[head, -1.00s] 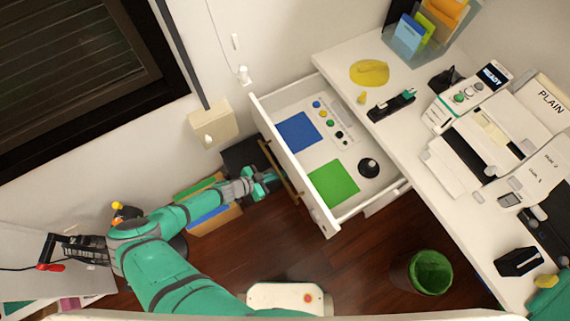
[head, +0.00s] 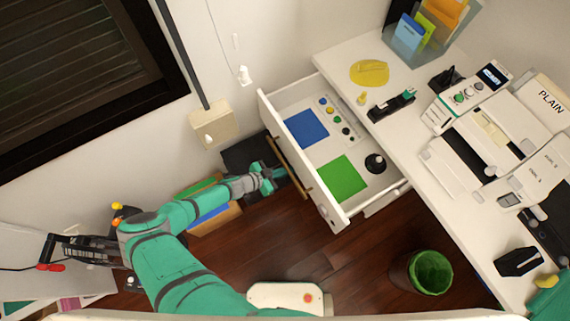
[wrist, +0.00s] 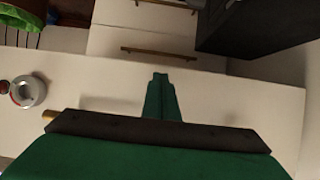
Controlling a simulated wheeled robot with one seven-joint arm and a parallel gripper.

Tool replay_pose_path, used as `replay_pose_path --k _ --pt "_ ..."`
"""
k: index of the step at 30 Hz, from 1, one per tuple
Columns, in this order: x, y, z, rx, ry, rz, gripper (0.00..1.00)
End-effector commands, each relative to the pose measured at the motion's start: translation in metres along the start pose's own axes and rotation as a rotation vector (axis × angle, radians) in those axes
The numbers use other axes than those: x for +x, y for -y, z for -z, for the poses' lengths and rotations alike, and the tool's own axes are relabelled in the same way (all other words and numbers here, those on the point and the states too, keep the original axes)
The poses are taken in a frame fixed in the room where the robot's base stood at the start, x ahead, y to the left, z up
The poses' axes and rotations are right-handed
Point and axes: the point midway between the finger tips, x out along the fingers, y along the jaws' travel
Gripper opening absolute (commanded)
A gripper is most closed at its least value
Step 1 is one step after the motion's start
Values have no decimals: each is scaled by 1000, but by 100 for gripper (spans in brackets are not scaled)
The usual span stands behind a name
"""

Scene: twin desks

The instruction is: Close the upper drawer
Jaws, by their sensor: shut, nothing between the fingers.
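The upper drawer (head: 318,213) is white and stands partly open, pulled out to the left from the right desk. Its brown bar handle (head: 293,173) runs along its front. Blue and green sheets, several small coloured items and a black round object lie inside. My gripper (head: 280,172) is shut and empty, at the outer side of the drawer front beside the handle. Its green fingers also show in the wrist view (wrist: 160,95), in front of a white panel; whether they touch it I cannot tell.
Below are lower drawers with a brown handle (wrist: 160,52). A green-lined bin (head: 431,272) stands on the floor to the right. A box with coloured folders (head: 212,212) is under my arm. The desk top (head: 400,135) holds a stapler and machines.

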Motion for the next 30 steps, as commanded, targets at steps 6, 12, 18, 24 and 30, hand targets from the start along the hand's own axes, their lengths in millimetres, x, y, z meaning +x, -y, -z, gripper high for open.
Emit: replay_pose_path --k 6,12,18,24,30 --pt "16 0 9 0 -1 -1 0" --pt "29 0 16 0 -1 -1 0" --pt "43 -1 23 0 -1 -2 0" --pt "56 0 31 1 -1 -1 0" --pt "70 -1 38 1 -1 -2 0"
